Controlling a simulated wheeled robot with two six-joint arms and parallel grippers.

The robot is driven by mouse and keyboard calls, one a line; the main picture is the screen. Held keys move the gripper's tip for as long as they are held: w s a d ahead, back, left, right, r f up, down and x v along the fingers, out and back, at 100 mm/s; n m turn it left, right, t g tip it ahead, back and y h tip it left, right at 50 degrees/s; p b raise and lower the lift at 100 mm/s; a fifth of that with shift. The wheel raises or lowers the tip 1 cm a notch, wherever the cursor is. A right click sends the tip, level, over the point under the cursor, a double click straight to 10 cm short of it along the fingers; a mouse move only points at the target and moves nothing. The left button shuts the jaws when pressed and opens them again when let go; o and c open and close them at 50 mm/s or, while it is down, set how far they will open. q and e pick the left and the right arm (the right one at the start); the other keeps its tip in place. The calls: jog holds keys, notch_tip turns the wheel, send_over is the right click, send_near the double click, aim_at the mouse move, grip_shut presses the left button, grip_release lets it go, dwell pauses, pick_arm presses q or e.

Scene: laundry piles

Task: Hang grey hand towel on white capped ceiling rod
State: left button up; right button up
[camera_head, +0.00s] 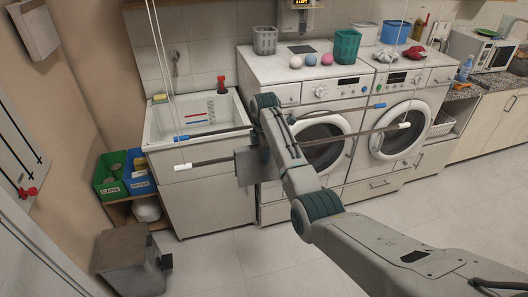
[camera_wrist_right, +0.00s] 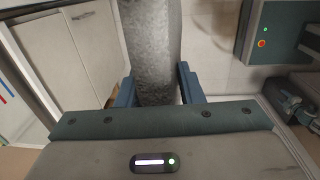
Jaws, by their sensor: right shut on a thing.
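The grey hand towel (camera_head: 249,168) shows as a small grey patch below the end of my right arm in the head view. In the right wrist view the towel (camera_wrist_right: 153,45) is a fuzzy grey strip between the blue fingers. My right gripper (camera_wrist_right: 157,88) is shut on it. In the head view my arm partly hides this gripper (camera_head: 256,138). The white capped rod (camera_head: 212,162) hangs level on thin cords, and the towel covers part of it. I cannot tell whether the towel lies over the rod or only in front. My left gripper is not in view.
A blue capped rod (camera_head: 215,134) hangs parallel, just behind the white capped one. Beyond are a sink (camera_head: 160,130) and two front-loading machines (camera_head: 405,145). Green and blue bins (camera_head: 109,181) stand at left. A dark grey bin (camera_head: 125,262) sits on the open floor.

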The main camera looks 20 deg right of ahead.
jog(key=o, duration=1.1)
